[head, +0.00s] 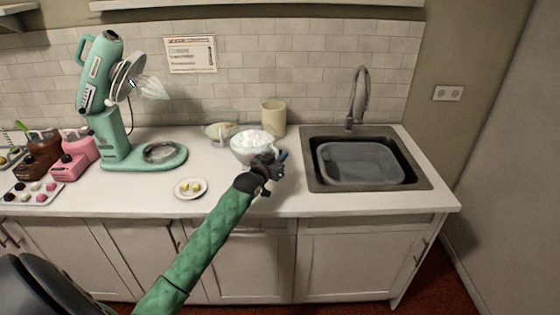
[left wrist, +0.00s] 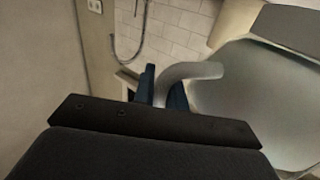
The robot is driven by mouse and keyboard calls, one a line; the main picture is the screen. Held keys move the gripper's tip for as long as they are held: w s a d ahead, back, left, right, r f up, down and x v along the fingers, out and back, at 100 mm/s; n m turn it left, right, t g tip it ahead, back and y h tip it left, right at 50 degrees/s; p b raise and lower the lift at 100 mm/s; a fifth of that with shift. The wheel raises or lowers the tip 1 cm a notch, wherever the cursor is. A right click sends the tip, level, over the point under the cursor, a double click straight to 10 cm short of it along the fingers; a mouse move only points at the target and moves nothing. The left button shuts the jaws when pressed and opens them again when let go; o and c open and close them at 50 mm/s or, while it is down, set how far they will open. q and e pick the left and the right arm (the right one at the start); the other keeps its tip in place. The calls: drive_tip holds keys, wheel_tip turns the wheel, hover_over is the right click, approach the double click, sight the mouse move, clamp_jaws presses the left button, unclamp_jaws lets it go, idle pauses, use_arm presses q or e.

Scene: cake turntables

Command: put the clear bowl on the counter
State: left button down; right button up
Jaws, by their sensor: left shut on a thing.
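The clear bowl (head: 243,155), pale and filled with white stuff, is at the middle of the counter (head: 235,195). In the left wrist view, the bowl (left wrist: 260,95) fills the right side, with a curved handle (left wrist: 192,70). My left gripper (head: 274,162) is at the bowl's right front side. Its blue fingers (left wrist: 160,88) are shut on the handle. I cannot tell whether the bowl's base touches the counter; the gripper hides part of it. My right gripper is not in view.
A green mixer (head: 113,130) with a raised whisk stands left. A small plate (head: 190,196) lies in front. A low glass dish (head: 215,131) and beige canister (head: 273,118) are behind the bowl. The sink (head: 312,172) is at right. Bare counter lies left of the bowl.

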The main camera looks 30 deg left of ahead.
use_arm(q)
drive_tip(key=shift+f+p, duration=0.45)
drive_tip(key=shift+f, duration=0.8)
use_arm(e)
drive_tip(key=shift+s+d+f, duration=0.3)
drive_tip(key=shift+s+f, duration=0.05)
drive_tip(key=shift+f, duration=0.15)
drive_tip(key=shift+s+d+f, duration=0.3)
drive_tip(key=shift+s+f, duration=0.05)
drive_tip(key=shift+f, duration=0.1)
use_arm(q)
drive_tip(key=shift+f, duration=0.35)
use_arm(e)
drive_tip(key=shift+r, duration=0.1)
use_arm(q)
drive_tip(key=shift+f, duration=0.25)
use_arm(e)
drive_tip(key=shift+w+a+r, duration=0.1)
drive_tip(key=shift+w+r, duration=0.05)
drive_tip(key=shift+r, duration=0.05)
